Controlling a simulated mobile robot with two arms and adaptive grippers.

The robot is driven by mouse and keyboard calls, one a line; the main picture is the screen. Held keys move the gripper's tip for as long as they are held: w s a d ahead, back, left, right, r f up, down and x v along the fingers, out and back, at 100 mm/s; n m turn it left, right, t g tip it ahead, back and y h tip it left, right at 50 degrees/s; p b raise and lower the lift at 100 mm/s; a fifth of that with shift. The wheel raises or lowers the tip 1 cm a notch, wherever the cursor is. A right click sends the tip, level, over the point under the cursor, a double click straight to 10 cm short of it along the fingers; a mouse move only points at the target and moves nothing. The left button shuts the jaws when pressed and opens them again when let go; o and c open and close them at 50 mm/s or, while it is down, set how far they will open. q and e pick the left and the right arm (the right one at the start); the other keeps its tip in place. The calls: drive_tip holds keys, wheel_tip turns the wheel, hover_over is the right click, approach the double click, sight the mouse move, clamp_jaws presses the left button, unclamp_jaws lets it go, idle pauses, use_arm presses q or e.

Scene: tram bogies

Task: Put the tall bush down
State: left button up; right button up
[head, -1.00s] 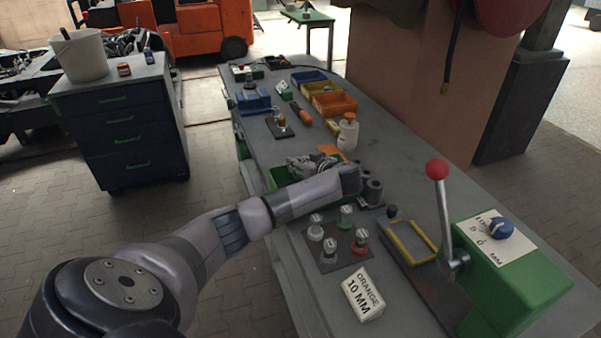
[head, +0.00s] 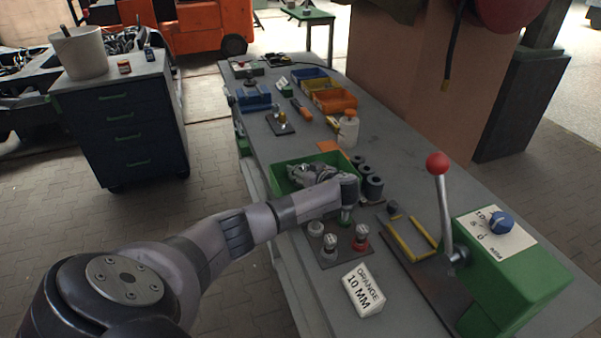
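My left gripper (head: 308,173) is over the green tray (head: 283,166) on the bench, with my wrist to its right. Its fingers are small and partly turned away, so I cannot tell if they are open or shut, or if a bush is between them. Several dark grey cylindrical bushes (head: 373,187) stand upright in a row just right of the tray and my wrist. I cannot tell which bush is the tall one. My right gripper is not in view.
A plate with several knobbed plugs (head: 330,243) lies just in front of my wrist. A white bottle (head: 347,130) and orange bin (head: 335,102) stand farther back.

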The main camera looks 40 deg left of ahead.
use_arm(q)
drive_tip(key=o, duration=0.4)
drive_tip(key=shift+s+d+f, duration=0.2)
drive_tip(key=shift+f, duration=0.35)
drive_tip(key=shift+c, duration=0.2)
drive_tip(key=shift+r+p, duration=0.45)
drive_tip(key=shift+d, duration=0.3)
drive_tip(key=b+v, duration=0.2)
drive_tip(key=v, duration=0.9)
drive_tip(key=shift+r, duration=0.45)
drive_tip(key=shift+w, duration=0.15)
